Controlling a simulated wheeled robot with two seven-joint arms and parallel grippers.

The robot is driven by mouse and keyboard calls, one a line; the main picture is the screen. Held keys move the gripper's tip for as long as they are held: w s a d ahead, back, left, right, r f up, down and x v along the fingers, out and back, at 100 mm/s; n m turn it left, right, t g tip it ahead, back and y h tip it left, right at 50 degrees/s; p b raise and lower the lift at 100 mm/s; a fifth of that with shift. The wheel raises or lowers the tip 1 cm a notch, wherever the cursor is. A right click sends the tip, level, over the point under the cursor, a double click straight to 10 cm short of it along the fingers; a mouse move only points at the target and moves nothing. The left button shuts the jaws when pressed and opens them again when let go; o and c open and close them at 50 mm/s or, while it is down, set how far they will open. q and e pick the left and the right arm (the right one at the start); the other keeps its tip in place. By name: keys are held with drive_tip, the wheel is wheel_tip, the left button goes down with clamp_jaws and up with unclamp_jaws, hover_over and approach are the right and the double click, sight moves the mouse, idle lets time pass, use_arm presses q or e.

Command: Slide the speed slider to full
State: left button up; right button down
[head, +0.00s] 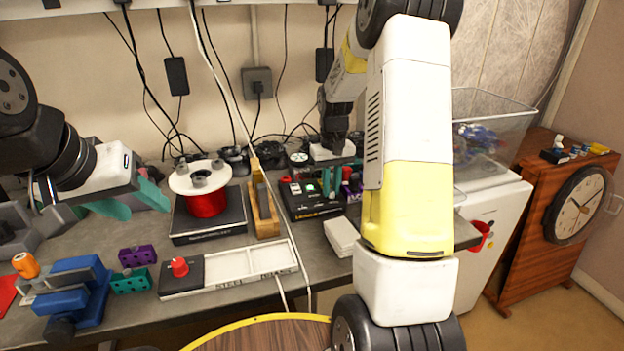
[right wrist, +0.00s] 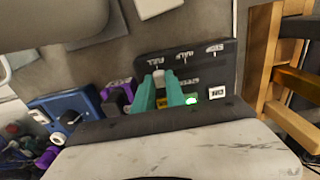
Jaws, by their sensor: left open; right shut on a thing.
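The black control panel (head: 318,211) lies on the bench in the head view, and its labelled face (right wrist: 225,62) shows in the right wrist view. It has a row of FULL, HALF and STOP marks. The pale slider knob (right wrist: 158,75) stands by the FULL mark. My right gripper (right wrist: 166,88) has its teal fingers shut on the knob; in the head view it (head: 333,177) is over the panel's far right part. A green light (right wrist: 191,99) glows beside an ON label. My left gripper (head: 132,202) is open and empty, left of the red wire spool.
A red wire spool (head: 207,203) on a black base and a wooden stand (head: 262,212) are left of the panel. A white tray (head: 245,264), a blue vise (head: 77,290) and small blocks are nearer. White cards (head: 341,236) lie in front of the panel.

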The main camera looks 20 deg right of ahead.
sight(331, 190)
drive_tip(key=c, duration=1.4)
unclamp_jaws()
drive_tip(key=shift+o, duration=0.2)
drive_tip(key=shift+r, duration=3.95)
drive_tip(key=s+a+r+t+y, duration=0.1)
drive_tip(key=s+a+r+t, duration=0.2)
drive_tip(key=s, duration=0.9)
drive_tip(key=s+a+r+t+y, duration=0.1)
drive_tip(key=s+a+r+t, duration=0.2)
drive_tip(key=s+a+r, duration=0.5)
drive_tip(key=s, duration=0.4)
drive_tip(key=shift+s+r, duration=0.2)
drive_tip(key=shift+s, duration=0.1)
